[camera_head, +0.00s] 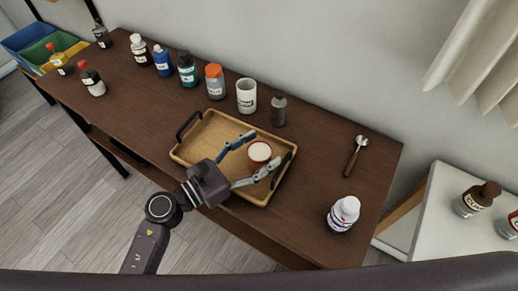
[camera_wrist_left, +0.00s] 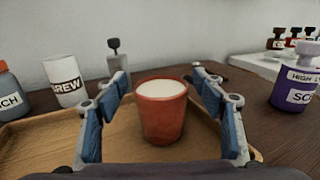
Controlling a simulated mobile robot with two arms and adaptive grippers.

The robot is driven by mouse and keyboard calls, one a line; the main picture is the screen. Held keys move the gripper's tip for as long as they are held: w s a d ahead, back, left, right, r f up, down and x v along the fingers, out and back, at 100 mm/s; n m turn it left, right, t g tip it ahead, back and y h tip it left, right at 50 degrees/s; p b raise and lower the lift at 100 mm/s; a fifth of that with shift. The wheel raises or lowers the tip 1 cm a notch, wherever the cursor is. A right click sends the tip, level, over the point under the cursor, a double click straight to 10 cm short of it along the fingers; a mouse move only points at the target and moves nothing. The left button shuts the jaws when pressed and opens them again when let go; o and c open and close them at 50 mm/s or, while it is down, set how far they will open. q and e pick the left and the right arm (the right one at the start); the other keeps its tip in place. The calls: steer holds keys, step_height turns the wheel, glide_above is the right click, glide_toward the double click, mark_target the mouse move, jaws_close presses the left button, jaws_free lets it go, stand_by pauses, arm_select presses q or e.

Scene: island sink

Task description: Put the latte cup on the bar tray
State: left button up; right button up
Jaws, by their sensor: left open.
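The latte cup (camera_head: 260,152) is a small red-brown cup with a creamy white top. It stands upright on the right part of the wooden bar tray (camera_head: 205,136), which has dark handles at its ends. In the left wrist view the cup (camera_wrist_left: 162,115) is in the middle, between the fingers, and the tray (camera_wrist_left: 40,142) spreads under it. My left gripper (camera_head: 264,149) is open, with one finger on each side of the cup and a visible gap to each. My right gripper is not in view.
A white labelled cup (camera_head: 246,95), a grey bottle (camera_head: 279,110) and several bottles line the table's back edge. A spoon (camera_head: 356,155) and a white-capped purple bottle (camera_head: 343,213) are to the right. The tray's left half is empty.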

arm_select(q)
steer(key=b+v, duration=0.1)
steer(key=v, duration=0.4)
steer(key=b+v, duration=0.2)
steer(key=v, duration=0.3)
steer(key=shift+s+a+f, duration=0.15)
steer(key=shift+s+f, duration=0.05)
steer(key=shift+s, duration=0.05)
steer(key=shift+s+a+r, duration=0.2)
steer(key=shift+s+a, duration=0.2)
steer(key=shift+a, duration=0.2)
